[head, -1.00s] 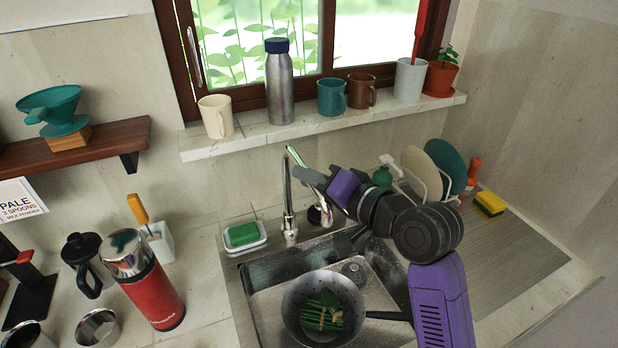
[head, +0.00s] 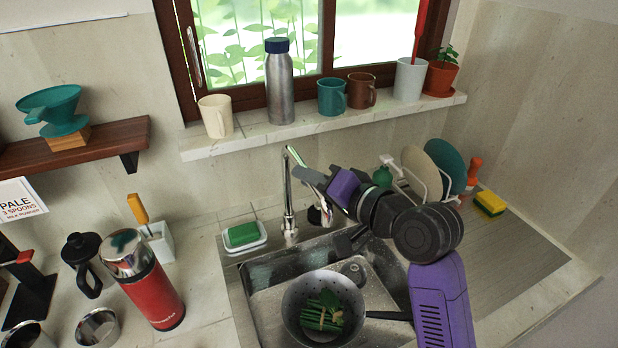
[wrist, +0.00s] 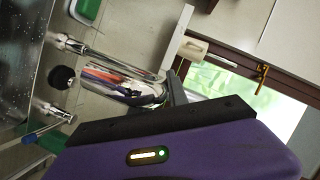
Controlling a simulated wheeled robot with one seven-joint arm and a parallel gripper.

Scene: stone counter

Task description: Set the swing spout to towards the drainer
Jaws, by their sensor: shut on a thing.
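The chrome swing spout (head: 289,195) rises from the back rim of the sink, left of the drainer. Its upper end bends over beside my gripper, and it also shows in the wrist view (wrist: 110,62). My gripper (head: 304,173) is at the upper end of the spout and shut on it; the exact contact is partly hidden. In the wrist view its dark fingers (wrist: 174,80) meet the end of the chrome tube. The drainer (head: 447,182), a white rack holding plates, stands to the right, partly behind my arm.
A colander (head: 289,305) with green beans sits in the sink (head: 262,272). A green sponge in a dish (head: 243,237) lies left of the spout. Mugs and a steel bottle (head: 280,85) line the sill (head: 200,145) above. The ribbed draining board (head: 520,245) at right is largely clear.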

